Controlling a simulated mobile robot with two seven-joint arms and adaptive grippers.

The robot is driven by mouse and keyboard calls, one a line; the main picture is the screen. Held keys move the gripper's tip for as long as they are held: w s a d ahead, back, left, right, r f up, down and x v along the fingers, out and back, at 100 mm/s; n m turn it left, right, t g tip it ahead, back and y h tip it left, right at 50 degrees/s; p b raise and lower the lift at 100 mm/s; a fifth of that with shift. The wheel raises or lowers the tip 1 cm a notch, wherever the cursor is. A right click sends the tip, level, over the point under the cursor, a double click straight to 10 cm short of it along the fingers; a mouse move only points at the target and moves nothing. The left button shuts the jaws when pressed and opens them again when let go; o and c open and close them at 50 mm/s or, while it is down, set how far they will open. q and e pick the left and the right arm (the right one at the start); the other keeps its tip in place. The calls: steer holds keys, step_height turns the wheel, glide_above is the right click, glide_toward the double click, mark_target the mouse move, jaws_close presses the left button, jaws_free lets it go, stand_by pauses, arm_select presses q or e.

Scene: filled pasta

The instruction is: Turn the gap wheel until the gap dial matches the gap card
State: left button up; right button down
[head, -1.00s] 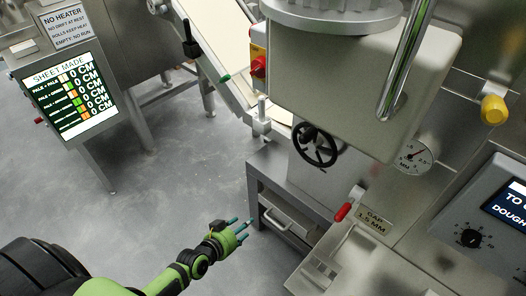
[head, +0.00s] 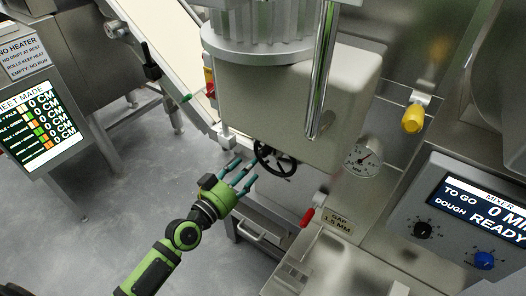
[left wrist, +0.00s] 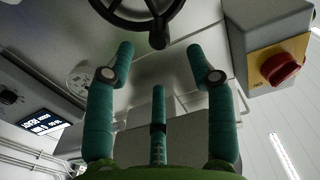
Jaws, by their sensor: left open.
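The gap wheel (head: 274,158) is a dark spoked handwheel with a handle knob, on the machine's front below the big metal housing. It also shows at the top of the left wrist view (left wrist: 150,14). The gap dial (head: 364,160) is a round white gauge marked MM to its right; its needle points up and right, but the exact reading is too small to tell. The gap card (head: 338,221) reads GAP 1.5 MM. My left gripper (head: 244,174) is open and empty, with its teal fingers pointing at the wheel from the lower left, apart from it. My right gripper is not in view.
A red-handled lever (head: 307,217) stands near the card. A yellow knob (head: 412,118) is on the back panel. The mixer panel (head: 470,215) is at right. A red switch on a yellow plate (left wrist: 280,66) is beside the wheel in the left wrist view. Floor is clear at left.

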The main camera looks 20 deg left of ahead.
mark_target(260, 155)
arm_select(q)
steer(key=shift+b+x, duration=0.4)
steer(key=shift+x, duration=4.1)
steer(key=shift+s, duration=0.1)
steer(key=c, duration=1)
